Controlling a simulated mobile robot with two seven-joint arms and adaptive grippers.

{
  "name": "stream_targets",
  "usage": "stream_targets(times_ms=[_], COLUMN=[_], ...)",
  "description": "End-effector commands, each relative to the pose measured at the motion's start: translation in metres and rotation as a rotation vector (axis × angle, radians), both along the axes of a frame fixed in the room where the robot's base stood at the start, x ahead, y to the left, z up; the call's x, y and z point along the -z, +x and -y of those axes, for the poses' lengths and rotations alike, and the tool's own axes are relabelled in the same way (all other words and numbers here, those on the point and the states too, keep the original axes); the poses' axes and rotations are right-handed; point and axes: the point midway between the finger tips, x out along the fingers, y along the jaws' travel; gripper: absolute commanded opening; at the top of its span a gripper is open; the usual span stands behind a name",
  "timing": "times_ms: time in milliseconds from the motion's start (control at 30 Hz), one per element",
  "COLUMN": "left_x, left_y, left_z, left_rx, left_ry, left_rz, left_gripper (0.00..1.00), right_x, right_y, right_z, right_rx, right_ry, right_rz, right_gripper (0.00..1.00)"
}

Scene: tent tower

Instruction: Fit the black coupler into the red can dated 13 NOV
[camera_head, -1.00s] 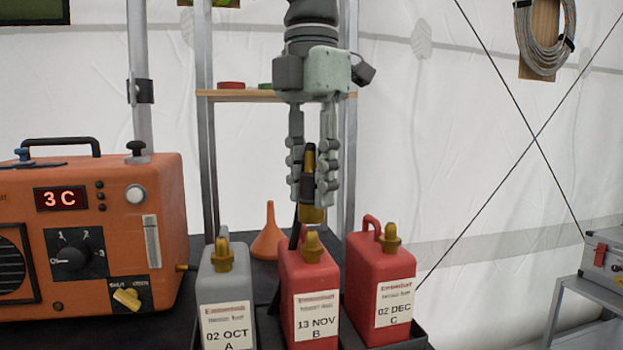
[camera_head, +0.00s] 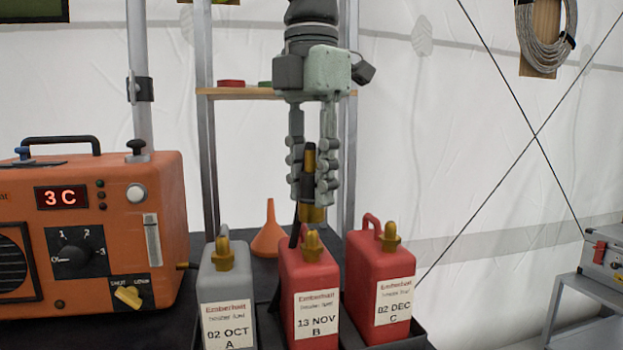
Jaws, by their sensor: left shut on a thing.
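The red can dated 13 NOV (camera_head: 310,290), marked B, stands in the middle of a row of three, with a brass fitting (camera_head: 312,243) on top. My left gripper (camera_head: 313,187) points straight down above this can and is shut on the black coupler (camera_head: 308,172). The coupler is upright, black with brass-coloured parts, and partly covered by the fingers. Its brass lower end sits just above or behind the can's fitting; I cannot tell if they touch. A black hose runs down behind the can. My right gripper is not in view.
A grey can dated 02 OCT (camera_head: 226,285) stands left and a red can dated 02 DEC (camera_head: 380,285) right, close by. An orange heater (camera_head: 110,200) reading 3 C is at the left. An orange funnel (camera_head: 269,234) and a shelf (camera_head: 235,93) are behind.

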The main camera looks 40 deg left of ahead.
Motion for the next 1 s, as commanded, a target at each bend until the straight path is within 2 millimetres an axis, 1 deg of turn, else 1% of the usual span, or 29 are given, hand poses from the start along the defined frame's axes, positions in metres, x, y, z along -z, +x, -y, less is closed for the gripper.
stream_targets(times_ms=[200,533,1000], left_x=[-0.001,0.0,0.011], left_y=[0.0,0.0,0.0], left_z=[0.0,0.0,0.0], left_rx=[0.0,0.0,0.0], left_ry=[0.0,0.0,0.0], left_rz=[0.0,0.0,0.0], left_gripper=[0.0,0.0,0.0], right_x=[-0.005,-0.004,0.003], right_y=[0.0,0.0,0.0], right_z=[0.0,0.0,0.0], right_rx=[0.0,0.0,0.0], right_ry=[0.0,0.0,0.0], right_rz=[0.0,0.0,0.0], right_gripper=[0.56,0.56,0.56])
